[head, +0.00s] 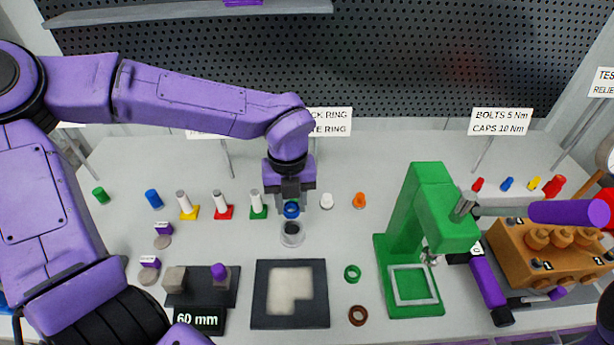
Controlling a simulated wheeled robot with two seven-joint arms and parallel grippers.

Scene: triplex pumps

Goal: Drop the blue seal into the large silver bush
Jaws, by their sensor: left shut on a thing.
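My left gripper (290,200) reaches in from the left and points down over the middle of the bench. It is shut on the blue seal (291,211), a small blue ring. The large silver bush (292,236) stands upright on the bench just below, with a dark opening at its top. The seal appears above the bush and apart from it; exact alignment is hard to tell from this view. My right gripper is not clearly in view.
A green press (431,215) stands to the right, beside an orange-brown pump block (550,255). A dark tray (290,317) lies in front of the bush. Small coloured parts line the back, including a white one (326,201) and an orange one (359,201). A green ring (352,273) lies front right.

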